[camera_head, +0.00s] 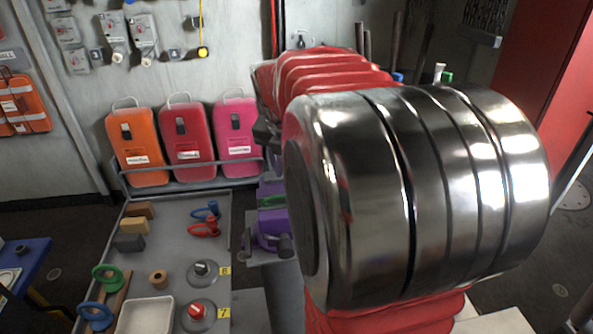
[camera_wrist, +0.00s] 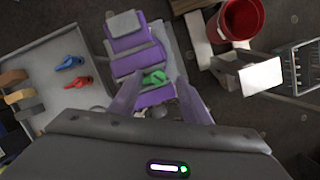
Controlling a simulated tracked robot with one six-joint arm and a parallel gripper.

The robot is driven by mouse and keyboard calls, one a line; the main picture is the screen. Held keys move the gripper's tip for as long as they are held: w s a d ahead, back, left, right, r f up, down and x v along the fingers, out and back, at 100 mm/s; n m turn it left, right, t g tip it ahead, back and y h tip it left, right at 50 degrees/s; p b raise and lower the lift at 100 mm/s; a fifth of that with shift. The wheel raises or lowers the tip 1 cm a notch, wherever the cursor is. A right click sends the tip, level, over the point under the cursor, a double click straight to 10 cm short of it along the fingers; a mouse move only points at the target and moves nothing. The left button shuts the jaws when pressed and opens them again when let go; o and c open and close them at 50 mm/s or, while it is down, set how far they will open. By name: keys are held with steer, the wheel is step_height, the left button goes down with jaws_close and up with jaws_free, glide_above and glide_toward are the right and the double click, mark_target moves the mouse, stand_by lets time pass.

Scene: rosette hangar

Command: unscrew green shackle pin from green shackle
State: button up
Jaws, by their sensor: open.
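The green shackle (camera_wrist: 154,78) sits on a purple stepped fixture (camera_wrist: 127,24) in the wrist view. In the head view a small part of the green shackle (camera_head: 272,200) shows on the purple fixture (camera_head: 270,221), left of my arm. I cannot make out the green pin apart from the shackle. My gripper (camera_wrist: 156,84) is open, with one finger to each side of the green shackle in the wrist view. Nothing is seen held between the fingers. How far the fingertips are from the shackle is unclear. In the head view my arm hides the gripper.
A grey table (camera_head: 178,236) holds a blue shackle (camera_head: 208,211), a red shackle (camera_head: 205,228), blocks, rings and a white tray (camera_head: 146,316). In the wrist view a red bucket (camera_wrist: 242,17) and a white box (camera_wrist: 246,72) stand right of the fixture.

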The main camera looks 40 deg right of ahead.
steer(key=m+g, duration=0.1)
steer(key=m, duration=0.5)
steer(key=shift+m+g, duration=0.3)
steer(key=shift+g, duration=0.1)
steer(key=m+g, duration=0.1)
steer(key=m, duration=0.8)
steer(key=m+g+y, duration=0.1)
steer(key=m, duration=0.2)
steer(key=shift+g, duration=0.3)
steer(key=m, duration=0.2)
steer(key=m+y, duration=0.1)
steer(key=m, duration=0.1)
steer(key=shift+m+y, duration=0.3)
